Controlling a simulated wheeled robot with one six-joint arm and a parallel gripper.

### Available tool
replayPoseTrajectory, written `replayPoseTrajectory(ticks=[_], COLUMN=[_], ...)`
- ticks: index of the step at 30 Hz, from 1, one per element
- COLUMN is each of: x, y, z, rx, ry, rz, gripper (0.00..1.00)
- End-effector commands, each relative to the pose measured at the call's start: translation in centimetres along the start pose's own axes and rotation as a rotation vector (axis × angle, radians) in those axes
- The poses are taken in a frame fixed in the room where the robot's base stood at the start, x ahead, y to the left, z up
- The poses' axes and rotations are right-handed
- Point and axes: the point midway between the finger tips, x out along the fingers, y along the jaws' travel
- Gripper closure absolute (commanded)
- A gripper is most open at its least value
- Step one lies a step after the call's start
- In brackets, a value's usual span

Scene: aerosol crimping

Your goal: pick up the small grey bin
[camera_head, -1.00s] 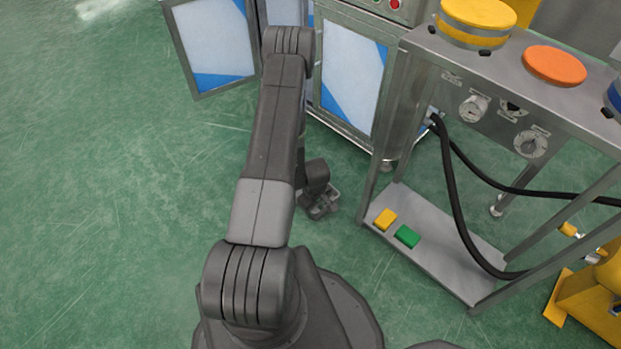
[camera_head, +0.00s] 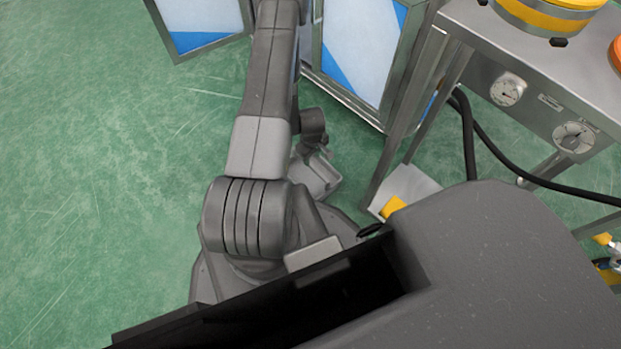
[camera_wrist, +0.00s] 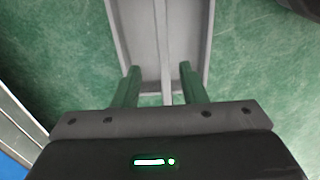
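A grey, tray-like thing with raised sides and a central strip (camera_wrist: 150,30), which looks like the small grey bin, lies ahead of my gripper in the wrist view. My gripper (camera_wrist: 160,80) is open, its two fingers well apart over the near end of the grey thing. The central strip runs between the fingers; I see no finger pressed on it. In the head view, a pale grey shape (camera_head: 318,180) sits below the end of my arm, beside my base. I cannot tell there how much of it is bin and how much is gripper.
A cabinet with blue-and-white panels (camera_head: 362,45) stands behind my arm. Green floor (camera_head: 110,190) is clear on the left. My own body covers the lower right.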

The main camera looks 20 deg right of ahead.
Motion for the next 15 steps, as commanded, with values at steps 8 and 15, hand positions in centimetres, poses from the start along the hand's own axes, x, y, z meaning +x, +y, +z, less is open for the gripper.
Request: replayPoseTrajectory(ticks=[8,15], x=[4.0,4.4], y=[-0.6,-0.5], z=[-0.2,-0.2], rx=[0.001,-0.001], ry=[-0.001,0.000], rz=[0.000,0.001], gripper=[0.62,0.62])
